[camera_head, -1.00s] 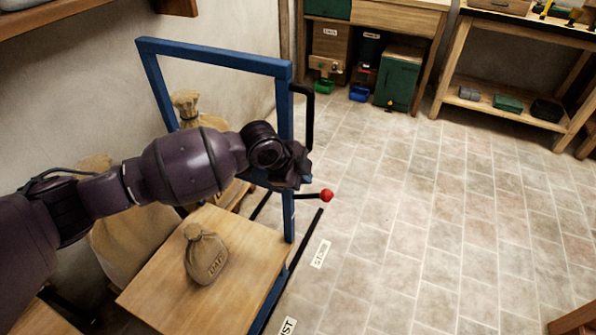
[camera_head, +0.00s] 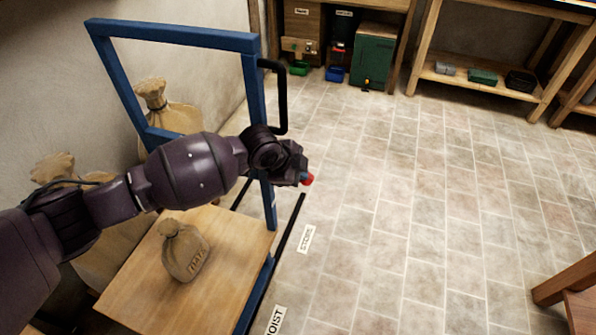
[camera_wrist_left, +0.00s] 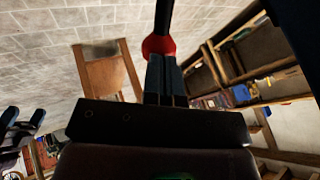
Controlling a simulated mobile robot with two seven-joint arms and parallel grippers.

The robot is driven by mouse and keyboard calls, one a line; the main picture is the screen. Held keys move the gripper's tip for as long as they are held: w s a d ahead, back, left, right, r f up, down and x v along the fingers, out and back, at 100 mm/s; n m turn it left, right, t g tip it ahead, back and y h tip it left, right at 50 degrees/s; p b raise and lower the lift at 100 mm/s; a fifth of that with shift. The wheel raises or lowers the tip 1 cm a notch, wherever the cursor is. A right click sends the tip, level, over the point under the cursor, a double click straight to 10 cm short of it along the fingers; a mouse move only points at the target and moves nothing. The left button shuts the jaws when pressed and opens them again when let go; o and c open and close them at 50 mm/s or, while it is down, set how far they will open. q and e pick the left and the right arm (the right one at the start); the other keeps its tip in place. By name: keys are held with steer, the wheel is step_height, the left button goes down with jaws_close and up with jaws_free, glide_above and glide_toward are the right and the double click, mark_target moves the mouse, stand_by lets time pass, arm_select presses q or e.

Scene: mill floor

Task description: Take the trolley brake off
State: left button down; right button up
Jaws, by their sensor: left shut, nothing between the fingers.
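The trolley has a blue upright frame (camera_head: 180,35) and a wooden deck (camera_head: 225,245). Its brake lever ends in a red knob (camera_head: 308,180), half hidden behind my left gripper (camera_head: 303,177). In the left wrist view the red knob (camera_wrist_left: 159,46) sits right at the tips of my left gripper (camera_wrist_left: 161,60), with the dark lever rod (camera_wrist_left: 163,15) beyond it. The left fingers are shut with nothing between them; I cannot tell whether they touch the knob. At the left of the wrist view, my right gripper (camera_wrist_left: 24,118) appears with its fingers apart, far from the lever.
A tied sack (camera_head: 184,252) stands on the deck, with larger sacks (camera_head: 170,115) behind. A black handle (camera_head: 281,95) juts from the frame. The tiled floor (camera_head: 410,190) to the right is clear.

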arm_select(q)
steer(key=shift+d, duration=0.15)
steer(key=shift+s+d+f+y+p, duration=0.2)
steer(key=shift+d+f+y+p, duration=0.3)
steer(key=shift+d+y+p, duration=0.25)
step_height(320, 180, down, 11)
steer(key=d+m+t+y, duration=0.1)
steer(key=m+t+y, duration=0.1)
steer(key=y, duration=0.6)
steer(key=shift+s+d+m+t, duration=0.3)
steer(key=shift+s+d+t, duration=0.1)
steer(key=shift+t, duration=0.2)
steer(key=shift+a+f, duration=0.15)
steer(key=shift+f, duration=0.15)
steer(key=shift+s, duration=0.1)
